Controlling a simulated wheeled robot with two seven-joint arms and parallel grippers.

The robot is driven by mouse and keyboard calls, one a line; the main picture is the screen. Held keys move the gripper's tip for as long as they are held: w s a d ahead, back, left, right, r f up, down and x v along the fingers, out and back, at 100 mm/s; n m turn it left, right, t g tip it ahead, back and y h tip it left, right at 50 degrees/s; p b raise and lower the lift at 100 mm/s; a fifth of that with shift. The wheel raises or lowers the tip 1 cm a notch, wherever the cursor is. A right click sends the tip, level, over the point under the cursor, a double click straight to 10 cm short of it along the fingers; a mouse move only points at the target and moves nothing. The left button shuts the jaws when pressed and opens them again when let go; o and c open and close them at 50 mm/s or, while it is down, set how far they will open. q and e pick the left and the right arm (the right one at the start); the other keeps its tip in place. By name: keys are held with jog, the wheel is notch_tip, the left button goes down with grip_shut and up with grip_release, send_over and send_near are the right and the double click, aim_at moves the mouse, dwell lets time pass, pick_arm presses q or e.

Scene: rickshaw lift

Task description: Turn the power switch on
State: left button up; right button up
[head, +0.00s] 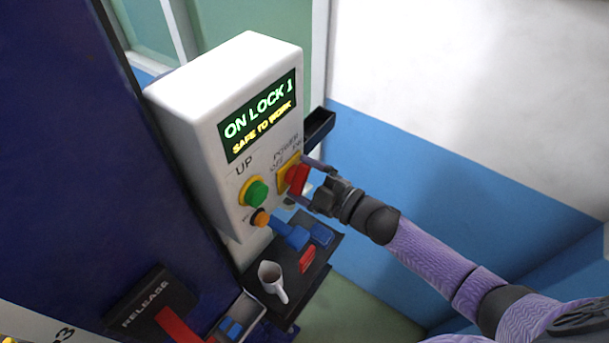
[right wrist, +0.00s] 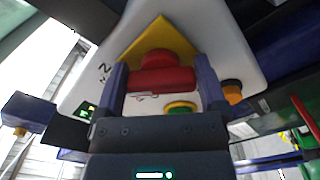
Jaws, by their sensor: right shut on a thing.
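The white control box (head: 190,95) fills the middle of the head view. Its lit display (head: 258,117) reads "ON LOCK 1" and "SAFE TO WORK". The red power switch (head: 297,179) sits on a yellow plate (head: 283,184) under the label POWER, with OFF and ON marks. My right gripper (head: 305,184) is at the switch, one finger on each side of it. In the right wrist view the fingers are shut on the red handle (right wrist: 160,80), in front of the yellow plate (right wrist: 180,35). The knob's exact angle is hard to tell. My left gripper is not in view.
A green UP button (head: 256,193) and a small orange button (head: 261,218) lie left of the switch. A RELEASE lever (head: 178,325) is lower left.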

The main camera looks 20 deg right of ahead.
jog(key=shift+f+m, duration=0.1)
jog(key=shift+m, duration=0.2)
dwell(0.4)
jog(key=o, duration=0.9)
jog(key=b+v, duration=0.1)
jog(key=v, duration=0.9)
